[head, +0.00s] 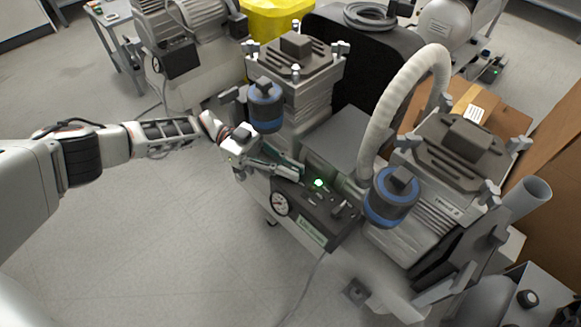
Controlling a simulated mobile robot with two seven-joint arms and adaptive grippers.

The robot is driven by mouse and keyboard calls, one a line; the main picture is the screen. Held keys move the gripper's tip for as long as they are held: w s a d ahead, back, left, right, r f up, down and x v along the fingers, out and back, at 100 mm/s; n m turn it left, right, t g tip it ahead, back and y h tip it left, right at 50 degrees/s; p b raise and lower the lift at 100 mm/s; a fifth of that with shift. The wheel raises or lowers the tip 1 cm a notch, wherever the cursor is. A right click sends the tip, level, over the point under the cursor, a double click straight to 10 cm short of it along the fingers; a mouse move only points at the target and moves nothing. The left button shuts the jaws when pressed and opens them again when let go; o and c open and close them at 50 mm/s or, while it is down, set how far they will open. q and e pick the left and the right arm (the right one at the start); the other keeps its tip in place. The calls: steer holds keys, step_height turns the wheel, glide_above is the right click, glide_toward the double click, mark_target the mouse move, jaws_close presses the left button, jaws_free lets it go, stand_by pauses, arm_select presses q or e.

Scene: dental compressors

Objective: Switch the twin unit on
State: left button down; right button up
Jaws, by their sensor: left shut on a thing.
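The twin unit (345,140) stands in the middle, with two grey ribbed pump heads, two blue-banded filters and a pale curved hose. Its dark control panel (322,222) faces the front, with a round gauge (281,204), a lit green lamp (318,183) and small levers (345,208) at the right. My left gripper (298,174) reaches in from the left and is shut at the panel's upper left edge, beside the lamp. Its fingers hide what they hold; it looks like a switch part on the panel. My right gripper is not in view.
Another compressor (190,40) stands behind at the left, near a yellow bin (280,15). Cardboard boxes (548,150) stand at the right. A thin cable (305,285) runs down from the panel. The floor (150,250) at the front left is clear.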

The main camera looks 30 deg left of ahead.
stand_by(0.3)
arm_select(q)
steer(key=c, duration=2.1)
jaws_free()
steer(key=shift+c, duration=0.2)
steer(key=a, duration=0.7)
steer(key=shift+w+a, duration=0.2)
steer(key=shift+w, duration=0.15)
